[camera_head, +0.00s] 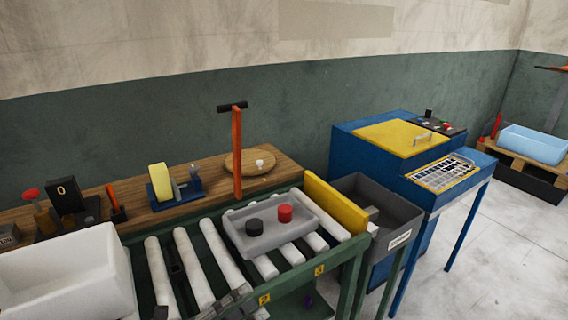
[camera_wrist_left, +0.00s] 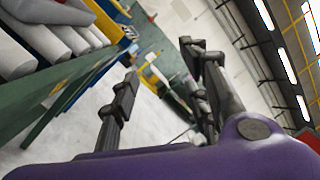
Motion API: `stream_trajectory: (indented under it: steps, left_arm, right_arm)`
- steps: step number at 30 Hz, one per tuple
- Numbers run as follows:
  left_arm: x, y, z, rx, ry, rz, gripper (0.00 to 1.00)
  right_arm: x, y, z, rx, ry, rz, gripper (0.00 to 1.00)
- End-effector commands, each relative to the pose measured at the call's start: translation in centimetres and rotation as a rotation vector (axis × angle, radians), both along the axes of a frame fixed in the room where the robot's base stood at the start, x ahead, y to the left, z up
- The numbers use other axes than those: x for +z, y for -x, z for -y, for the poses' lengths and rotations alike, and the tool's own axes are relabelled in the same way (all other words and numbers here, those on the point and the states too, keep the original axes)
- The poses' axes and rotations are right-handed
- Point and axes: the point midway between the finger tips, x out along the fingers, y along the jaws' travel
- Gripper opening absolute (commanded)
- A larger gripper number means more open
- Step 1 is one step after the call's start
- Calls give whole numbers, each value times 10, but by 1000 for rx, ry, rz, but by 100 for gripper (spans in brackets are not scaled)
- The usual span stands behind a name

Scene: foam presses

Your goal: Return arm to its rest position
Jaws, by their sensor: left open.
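My left gripper (camera_head: 232,302) shows only in part at the bottom edge of the head view, low by the front of the roller conveyor (camera_head: 205,258). In the left wrist view its two dark fingers (camera_wrist_left: 158,65) stand wide apart with nothing between them, above the purple wrist housing. That view is tilted, with the conveyor's rollers and green frame at its left and grey floor beyond the fingers. My right gripper is in neither view.
A grey tray (camera_head: 268,240) with a black and a red piece sits on the rollers. A white bin (camera_head: 65,275) stands at left, a dark grey bin (camera_head: 395,215) at the conveyor's right end. Beyond is a blue machine (camera_head: 350,148).

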Motion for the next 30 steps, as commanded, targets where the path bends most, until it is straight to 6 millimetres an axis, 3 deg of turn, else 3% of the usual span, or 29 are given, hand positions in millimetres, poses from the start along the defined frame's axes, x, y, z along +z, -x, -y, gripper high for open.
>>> stream_trajectory:
  steps: [4, 7, 12, 15, 18, 21, 29, 30]
  left_arm:
    - [-67, 18, -59, 370, 465, -589, 43]
    - [-126, 55, -93, 600, 774, -920, 43]
    - [-206, 141, -121, 923, 1226, -1309, 43]
    - [-235, 187, -123, 1063, 1424, -1447, 43]
    - [-252, 218, -121, 1154, 1556, -1526, 43]
    - [-259, 234, -120, 1201, 1620, -1564, 43]
    - [-262, 238, -119, 1213, 1636, -1574, 43]
    - [-262, 238, -119, 1213, 1635, -1574, 37]
  right_arm:
    - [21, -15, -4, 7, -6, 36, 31]
    - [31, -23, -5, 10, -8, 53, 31]
    - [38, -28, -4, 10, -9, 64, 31]
    - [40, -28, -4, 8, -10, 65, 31]
    - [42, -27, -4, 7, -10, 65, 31]
    - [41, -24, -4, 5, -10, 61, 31]
    - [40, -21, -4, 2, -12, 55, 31]
    - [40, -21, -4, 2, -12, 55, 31]
